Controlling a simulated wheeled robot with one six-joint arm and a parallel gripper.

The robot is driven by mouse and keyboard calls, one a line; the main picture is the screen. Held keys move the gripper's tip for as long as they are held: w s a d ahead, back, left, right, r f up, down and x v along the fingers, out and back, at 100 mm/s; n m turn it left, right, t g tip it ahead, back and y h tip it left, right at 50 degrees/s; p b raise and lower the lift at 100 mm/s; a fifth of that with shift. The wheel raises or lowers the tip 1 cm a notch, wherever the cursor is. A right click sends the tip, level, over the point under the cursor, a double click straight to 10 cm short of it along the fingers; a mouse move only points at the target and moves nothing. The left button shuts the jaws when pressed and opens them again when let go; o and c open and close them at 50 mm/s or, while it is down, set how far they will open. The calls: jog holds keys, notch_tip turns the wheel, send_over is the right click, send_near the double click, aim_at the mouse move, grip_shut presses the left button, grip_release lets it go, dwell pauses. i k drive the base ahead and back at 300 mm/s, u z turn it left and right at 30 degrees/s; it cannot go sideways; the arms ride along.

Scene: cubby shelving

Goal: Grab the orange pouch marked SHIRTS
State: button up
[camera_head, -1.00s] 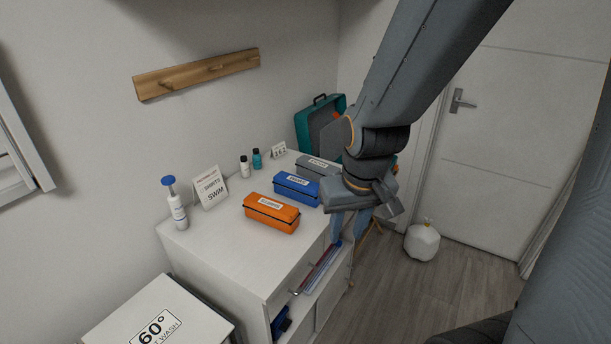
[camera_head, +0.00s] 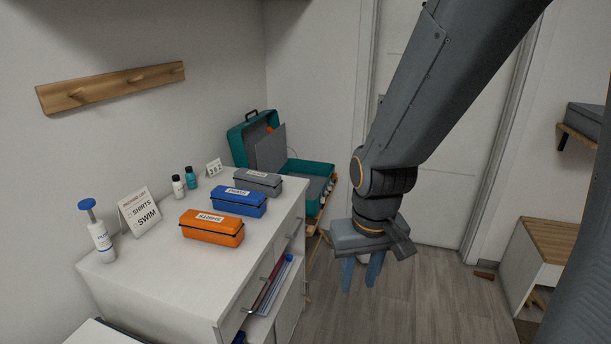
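The orange pouch (camera_head: 212,229) lies on top of the white dresser, nearest of three pouches in a row. It has a dark band and a white label that seems to read SHIRTS. The blue pouch (camera_head: 237,203) and the grey pouch (camera_head: 258,182) lie behind it. My gripper (camera_head: 361,277) hangs over the floor to the right of the dresser, pointing down. Its two fingers are apart with nothing seen between them. It is clear of all the pouches.
The white dresser (camera_head: 150,289) has an open shelf with folders at its front. A card sign (camera_head: 139,211), a pump bottle (camera_head: 98,236) and two small bottles stand at its back. An open teal suitcase (camera_head: 240,146) is behind. A wooden-topped cabinet (camera_head: 545,239) stands at right.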

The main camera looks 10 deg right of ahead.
aim_at(227, 230)
jog(key=u, duration=0.25)
jog(key=k, duration=0.15)
jog(key=z, duration=1)
jog(key=i, duration=0.55)
jog(key=u, duration=0.9)
jog(key=i, duration=0.35)
jog(key=u, duration=0.4)
